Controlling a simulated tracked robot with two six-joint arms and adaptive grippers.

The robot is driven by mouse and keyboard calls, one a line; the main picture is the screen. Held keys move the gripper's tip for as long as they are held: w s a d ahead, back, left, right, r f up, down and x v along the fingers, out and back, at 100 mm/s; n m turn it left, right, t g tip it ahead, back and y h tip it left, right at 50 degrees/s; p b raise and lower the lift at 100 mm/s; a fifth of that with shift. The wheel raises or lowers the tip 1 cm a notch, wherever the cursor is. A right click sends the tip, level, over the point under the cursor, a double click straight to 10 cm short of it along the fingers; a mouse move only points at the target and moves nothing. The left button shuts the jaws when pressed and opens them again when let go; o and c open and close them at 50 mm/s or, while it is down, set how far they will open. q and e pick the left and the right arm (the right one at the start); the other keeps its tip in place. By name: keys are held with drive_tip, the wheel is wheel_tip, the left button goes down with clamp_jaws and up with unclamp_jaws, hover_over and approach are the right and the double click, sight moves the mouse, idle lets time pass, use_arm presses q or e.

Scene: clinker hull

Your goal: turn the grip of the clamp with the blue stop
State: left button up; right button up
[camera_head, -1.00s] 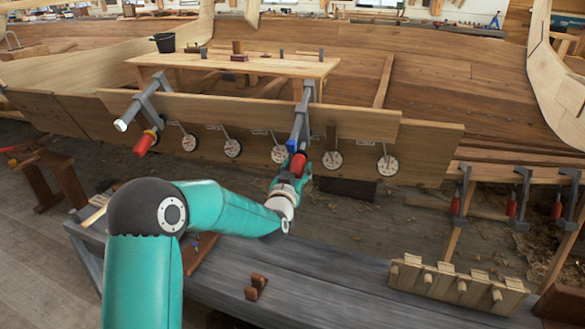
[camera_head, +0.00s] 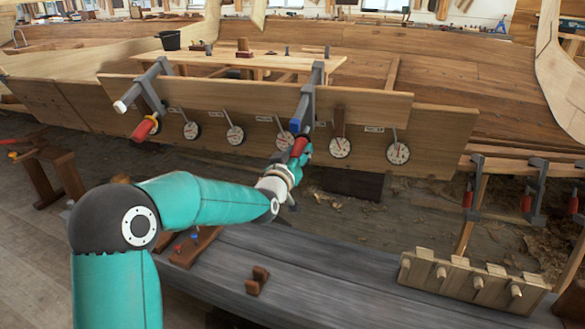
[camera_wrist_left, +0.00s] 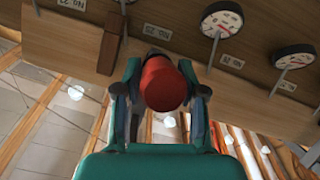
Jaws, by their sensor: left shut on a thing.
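The clamp with the blue stop (camera_head: 297,123) hangs on the plank's upper edge right of centre, its grey bar (camera_head: 309,97) slanting down. Its red grip (camera_head: 300,146) sits below the blue stop. My left gripper (camera_head: 303,156) is shut on this red grip. In the left wrist view, the round end of the red grip (camera_wrist_left: 163,84) shows between the two fingers (camera_wrist_left: 160,95). A second clamp (camera_head: 152,88), with a white stop (camera_head: 121,106) and its own red grip (camera_head: 144,129), hangs further left. My right gripper is not in view.
Several round dials (camera_head: 235,135) hang along the hull plank (camera_head: 437,140) close to the gripper. A grey bench (camera_head: 330,270) with a wooden pegged rack (camera_head: 465,274) lies in front. More clamps (camera_head: 472,187) hang at the right.

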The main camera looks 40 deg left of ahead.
use_arm(q)
drive_tip(key=d+f+n+h+b, duration=0.1)
drive_tip(key=b, duration=0.3)
drive_tip(key=shift+w+f+t, duration=0.1)
drive_tip(key=shift+t, duration=0.3)
drive_tip(key=shift+r+n+h+b, duration=0.2)
drive_tip(key=shift+n+h+b, duration=0.4)
drive_tip(key=shift+h+b, duration=0.1)
drive_tip(key=shift+r+n+t+h, duration=0.35)
drive_tip(key=shift+n+t, duration=0.15)
drive_tip(key=shift+n, duration=0.1)
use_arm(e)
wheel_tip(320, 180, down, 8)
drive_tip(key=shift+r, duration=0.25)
use_arm(q)
drive_tip(key=shift+r, duration=0.15)
drive_tip(key=shift+c, duration=0.2)
drive_tip(key=shift+d+r, duration=0.1)
drive_tip(key=shift+d, duration=0.05)
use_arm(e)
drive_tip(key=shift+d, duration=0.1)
use_arm(q)
drive_tip(key=o, duration=1.1)
drive_tip(key=shift+a, duration=0.2)
drive_tip(key=shift+o, duration=0.2)
drive_tip(key=shift+f, duration=0.2)
